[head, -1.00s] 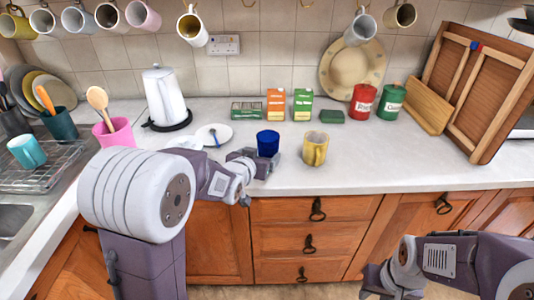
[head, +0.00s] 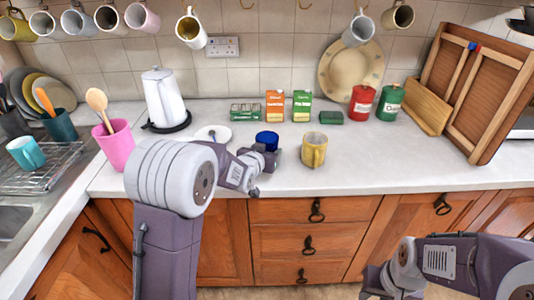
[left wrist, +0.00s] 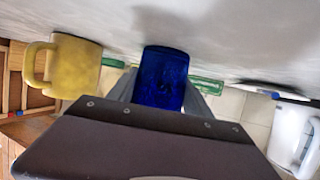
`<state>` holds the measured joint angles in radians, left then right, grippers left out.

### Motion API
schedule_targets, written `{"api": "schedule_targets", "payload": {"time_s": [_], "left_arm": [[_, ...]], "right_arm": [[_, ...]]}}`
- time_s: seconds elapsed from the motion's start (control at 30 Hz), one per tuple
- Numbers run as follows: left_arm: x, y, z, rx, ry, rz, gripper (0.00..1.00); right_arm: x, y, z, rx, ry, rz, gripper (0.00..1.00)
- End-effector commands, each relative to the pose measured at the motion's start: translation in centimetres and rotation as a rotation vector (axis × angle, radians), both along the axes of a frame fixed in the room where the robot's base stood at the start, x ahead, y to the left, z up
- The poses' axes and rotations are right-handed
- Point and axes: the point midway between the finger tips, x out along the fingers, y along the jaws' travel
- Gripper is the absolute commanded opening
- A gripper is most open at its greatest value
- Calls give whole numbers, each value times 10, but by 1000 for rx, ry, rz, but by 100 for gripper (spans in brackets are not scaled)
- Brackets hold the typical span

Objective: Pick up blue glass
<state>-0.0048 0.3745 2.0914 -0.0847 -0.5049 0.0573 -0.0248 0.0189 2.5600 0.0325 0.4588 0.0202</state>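The blue glass (head: 267,138) stands on the counter, its lower part hidden behind my left gripper (head: 268,158) in the head view. In the left wrist view the blue glass (left wrist: 161,78) sits between the two spread fingers of my left gripper (left wrist: 160,92), one on each side. I cannot tell whether the fingers touch it. My right gripper (head: 372,285) is low at the bottom right, in front of the cabinets, and its fingers are not clear.
A yellow mug (head: 314,150) stands just right of the glass and also shows in the left wrist view (left wrist: 75,65). A white plate (head: 214,134) lies to the left, with a white kettle (head: 163,97) behind. Small boxes (head: 302,105) stand at the back. Counter right of the mug is clear.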

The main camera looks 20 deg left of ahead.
Motion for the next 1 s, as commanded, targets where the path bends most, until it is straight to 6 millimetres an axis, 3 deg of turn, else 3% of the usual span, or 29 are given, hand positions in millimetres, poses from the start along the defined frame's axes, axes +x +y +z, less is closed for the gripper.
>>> {"api": "schedule_targets", "payload": {"time_s": [0.43,1.0], "left_arm": [[0,0,10,0,-2,0,3],[0,0,76,0,-2,0,3]], "right_arm": [[0,0,3,0,0,0,36],[0,0,18,0,0,0,36]]}}
